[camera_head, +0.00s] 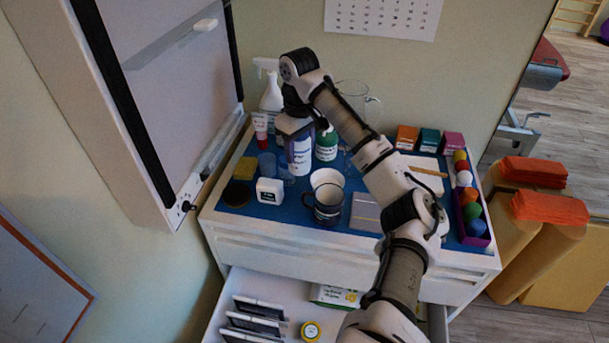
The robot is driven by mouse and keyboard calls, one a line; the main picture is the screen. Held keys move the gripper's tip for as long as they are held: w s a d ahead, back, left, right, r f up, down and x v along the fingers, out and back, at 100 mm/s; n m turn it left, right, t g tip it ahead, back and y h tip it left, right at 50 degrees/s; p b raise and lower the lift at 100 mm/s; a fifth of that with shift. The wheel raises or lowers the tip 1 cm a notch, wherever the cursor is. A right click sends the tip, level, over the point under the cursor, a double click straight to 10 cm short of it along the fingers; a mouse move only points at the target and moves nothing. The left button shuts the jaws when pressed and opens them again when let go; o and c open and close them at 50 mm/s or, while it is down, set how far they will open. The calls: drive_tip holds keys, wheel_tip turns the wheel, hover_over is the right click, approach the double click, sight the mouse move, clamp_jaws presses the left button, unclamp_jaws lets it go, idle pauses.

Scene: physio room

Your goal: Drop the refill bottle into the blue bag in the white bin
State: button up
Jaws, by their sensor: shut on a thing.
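My gripper (297,136) points down over the back left of the blue-topped cabinet. It is shut on the neck end of a white bottle with a blue label (301,158), which looks like the refill bottle. The bottle is upright; I cannot tell whether its base touches the top. The fingers are mostly hidden by the gripper's body. A white bin and a blue bag do not show in this view.
A green bottle (327,146) stands close right of the held bottle. A spray bottle (271,102), red-capped tube (260,128), dark mug (327,206) and glass jug (354,98) crowd around. The cabinet's drawer (262,281) is open in front.

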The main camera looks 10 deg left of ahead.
wheel_tip(320, 180, down, 10)
drive_tip(key=shift+f+p, duration=0.25)
drive_tip(key=shift+p, duration=0.75)
drive_tip(key=shift+f, duration=0.15)
drive_tip(key=o, duration=1.1)
